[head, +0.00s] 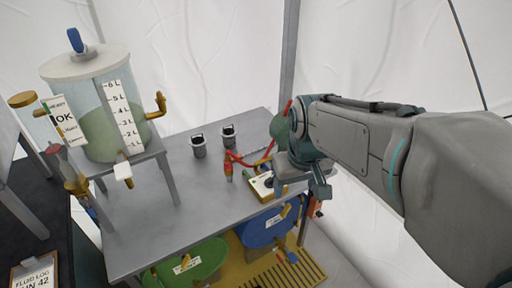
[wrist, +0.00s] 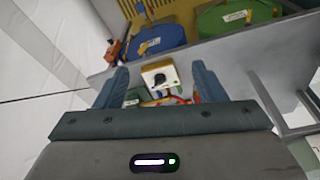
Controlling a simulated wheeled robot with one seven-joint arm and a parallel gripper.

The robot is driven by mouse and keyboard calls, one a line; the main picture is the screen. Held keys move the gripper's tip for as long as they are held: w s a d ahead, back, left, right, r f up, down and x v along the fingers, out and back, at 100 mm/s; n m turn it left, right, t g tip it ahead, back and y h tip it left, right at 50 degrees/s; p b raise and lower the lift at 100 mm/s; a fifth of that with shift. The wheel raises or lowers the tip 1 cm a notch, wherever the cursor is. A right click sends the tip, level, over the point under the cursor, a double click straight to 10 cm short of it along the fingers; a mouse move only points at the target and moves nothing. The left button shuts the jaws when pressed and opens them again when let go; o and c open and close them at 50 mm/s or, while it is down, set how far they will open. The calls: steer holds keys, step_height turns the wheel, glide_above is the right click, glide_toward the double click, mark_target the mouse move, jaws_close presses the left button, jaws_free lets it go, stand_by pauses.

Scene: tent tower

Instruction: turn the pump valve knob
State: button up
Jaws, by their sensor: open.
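A small cream and yellow box (head: 261,186) with a dark knob on its face sits near the right end of the grey metal table. In the wrist view the same box (wrist: 160,74) and its black knob (wrist: 160,79) show between my fingers. I take this as the pump valve knob; no label on it is readable. My gripper (head: 301,181) is open and points down at the box's right side in the head view. Its two fingers (wrist: 160,86) stand apart with nothing between them that they touch clearly. Part of the box is hidden by my gripper in the head view.
Two grey canisters (head: 198,146) stand on the table (head: 165,215). A tank with green liquid (head: 102,125) stands at left. Blue (head: 268,227) and green (head: 190,265) drums sit below. White tent walls are behind.

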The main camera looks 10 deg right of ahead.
steer(key=w+f+n+g, duration=0.15)
steer(key=w+n, duration=0.25)
steer(key=w, duration=0.9)
steer(key=n, duration=0.3)
glide_toward(270, 178)
steer(key=shift+g, duration=0.35)
steer(key=f, duration=0.8)
steer(key=shift+w+f, duration=0.3)
